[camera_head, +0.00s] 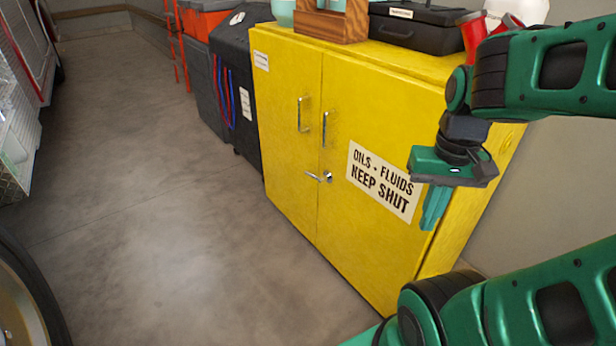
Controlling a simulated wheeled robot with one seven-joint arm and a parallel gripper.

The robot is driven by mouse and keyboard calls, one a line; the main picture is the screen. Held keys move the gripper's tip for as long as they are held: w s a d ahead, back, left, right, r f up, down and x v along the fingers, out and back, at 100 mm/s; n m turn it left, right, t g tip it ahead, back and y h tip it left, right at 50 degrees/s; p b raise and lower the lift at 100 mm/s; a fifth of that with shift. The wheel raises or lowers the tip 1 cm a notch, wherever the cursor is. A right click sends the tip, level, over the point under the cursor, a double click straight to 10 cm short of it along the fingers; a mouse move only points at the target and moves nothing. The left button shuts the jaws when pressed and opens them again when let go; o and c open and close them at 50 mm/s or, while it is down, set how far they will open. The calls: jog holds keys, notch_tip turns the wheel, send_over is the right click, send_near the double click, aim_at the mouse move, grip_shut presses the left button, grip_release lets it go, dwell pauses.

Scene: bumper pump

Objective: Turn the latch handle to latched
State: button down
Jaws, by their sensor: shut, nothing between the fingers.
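A yellow two-door cabinet (282,150) stands at the centre of the head view, both doors closed. A small silver latch handle (314,176) sits near the seam between the doors, below the two upright pull handles. It lies close to level, pointing left across the seam, with a round lock part at its right end. My gripper (432,222) hangs fingers down in front of the right part of the cabinet, beside the "OILS - FLUIDS KEEP SHUT" sign (384,180). It is shut and empty, to the right of the latch handle and apart from it.
A black case (415,26), a wooden caddy (330,22) and red items stand on the cabinet top. A dark bin (237,85) with red and blue cords stands left of the cabinet. A vehicle edges the far left. The concrete floor (150,200) in front is clear.

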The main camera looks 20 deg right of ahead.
jog(key=shift+w+f, duration=0.2)
jog(key=shift+w, duration=0.15)
jog(key=c, duration=2.4)
grip_release()
jog(key=shift+c, duration=0.2)
